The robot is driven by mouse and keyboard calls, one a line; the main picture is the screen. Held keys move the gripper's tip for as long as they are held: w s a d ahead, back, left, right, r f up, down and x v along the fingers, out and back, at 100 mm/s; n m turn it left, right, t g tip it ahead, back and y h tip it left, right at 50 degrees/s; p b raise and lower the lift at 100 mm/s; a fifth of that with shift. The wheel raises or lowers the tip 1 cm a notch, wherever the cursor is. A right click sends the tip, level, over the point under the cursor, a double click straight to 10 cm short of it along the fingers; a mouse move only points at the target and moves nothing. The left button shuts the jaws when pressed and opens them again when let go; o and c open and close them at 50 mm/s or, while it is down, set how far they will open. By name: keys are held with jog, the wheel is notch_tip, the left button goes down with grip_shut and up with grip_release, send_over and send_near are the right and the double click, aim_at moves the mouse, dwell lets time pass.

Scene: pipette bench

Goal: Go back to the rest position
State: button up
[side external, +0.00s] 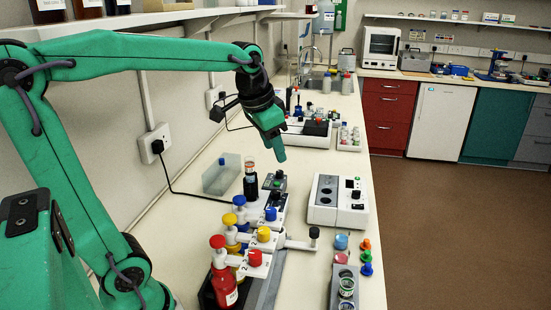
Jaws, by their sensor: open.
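My gripper (277,152) hangs from the green arm over the middle of the bench (186,262), fingers pointing down. It appears empty, and the gap between its fingers is hard to see from this side. It is above and apart from the small dark device with a green knob (276,181). A dark bottle with a red and white top (251,180) stands just to its left, below it. My arm reaches across from the left, its elbow raised high.
A white box with two dark wells (340,198) sits right of centre. Bottles with red, yellow and blue dispenser tops, such as the red bottle (223,278), stand in front. A clear tray (222,174) is by the wall. A white rack (349,138) of vials stands behind.

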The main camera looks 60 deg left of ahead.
jog(key=s+d+f, duration=0.2)
jog(key=s, duration=0.4)
jog(key=s+d+f+n+t, duration=0.1)
jog(key=s+d+f, duration=0.2)
jog(key=s, duration=0.3)
jog(key=shift+s+d+f+t+h, duration=0.3)
jog(key=shift+d, duration=0.05)
dwell(0.4)
